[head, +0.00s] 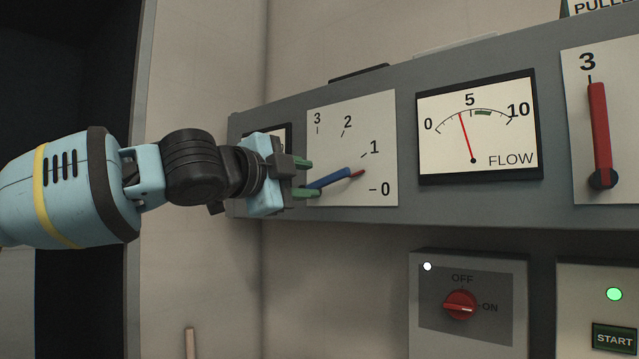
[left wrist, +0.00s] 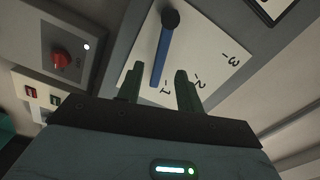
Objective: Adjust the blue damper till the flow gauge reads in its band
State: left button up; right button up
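The blue damper lever (head: 330,180) is on a white dial plate (head: 345,115) marked 0 to 3. Its red tip points between 0 and 1, and its pivot end is hidden by my gripper. My left gripper (head: 305,178) is in front of the plate's left edge, fingers apart. In the left wrist view the blue lever (left wrist: 162,58) runs between the spread green fingers (left wrist: 158,88), with a gap on each side. The flow gauge (head: 478,130) needle stands a little below 5, left of the green band. My right gripper is not in view.
A red lever (head: 600,120) stands near 3 on another plate at the right. Below are a box with a red OFF/ON knob (head: 460,305), turned to ON, and a green START button (head: 614,339) under a lit green lamp.

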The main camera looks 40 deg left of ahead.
aim_at(324, 181)
pick_arm(q)
jog(key=shift+w+d, duration=0.1)
jog(key=shift+w, duration=1.95)
grip_shut()
